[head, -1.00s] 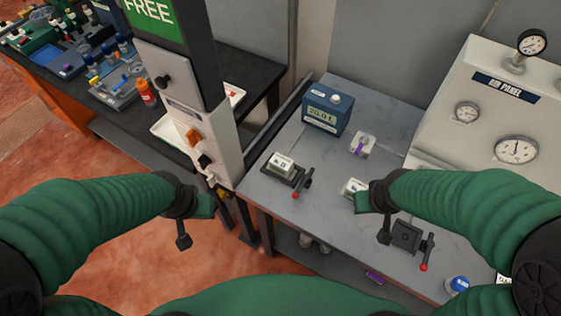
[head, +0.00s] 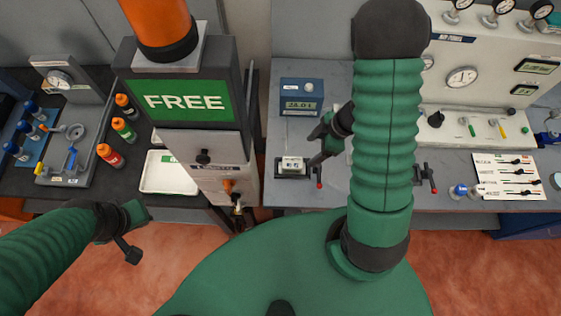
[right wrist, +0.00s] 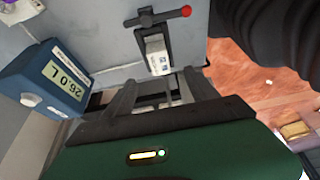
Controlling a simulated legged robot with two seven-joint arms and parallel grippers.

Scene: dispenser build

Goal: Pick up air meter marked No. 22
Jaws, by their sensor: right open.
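A small white meter (head: 292,164) sits in a dark cradle with a red-knobbed lever on the grey bench; its marking is too small to read in the head view. The right wrist view shows a white labelled block (right wrist: 157,54) in a like cradle, just beyond the fingers; its number is unreadable. My right gripper (head: 322,146) is open and empty, above the bench and right of that meter. Its fingers also show in the right wrist view (right wrist: 160,92). My left gripper (head: 130,230) is over the floor at the left, away from the bench; its jaw opening is unclear.
A blue display box (head: 301,98) stands behind the meter, and shows at left in the right wrist view. A grey column with a green FREE sign (head: 182,101) stands left of the bench. The gauge panel (head: 475,85) is at the right. My right arm hides the bench's middle.

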